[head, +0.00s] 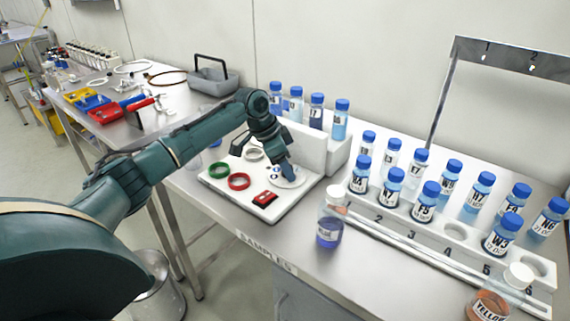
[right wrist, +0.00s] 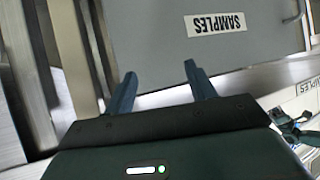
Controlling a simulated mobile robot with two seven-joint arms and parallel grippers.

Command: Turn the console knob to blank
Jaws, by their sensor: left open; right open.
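The white console (head: 226,196) lies on the bench, with a green ring (head: 219,170), a red ring (head: 239,181) and a pale ring (head: 253,154) on its top. A red rocker part (head: 265,198) sits near its front edge. A round pale dial (head: 296,181) is at its right side. My left gripper (head: 287,172) is down over this dial, its jaws open. The gripper hides the knob, so I cannot tell its setting or whether the fingers touch it. My right gripper (right wrist: 162,82) is open and empty in the right wrist view.
A bottle of blue liquid (head: 329,222) stands just right of the console, close to the bench edge. A SAMPLES cabinet front (right wrist: 245,45) faces my right gripper.

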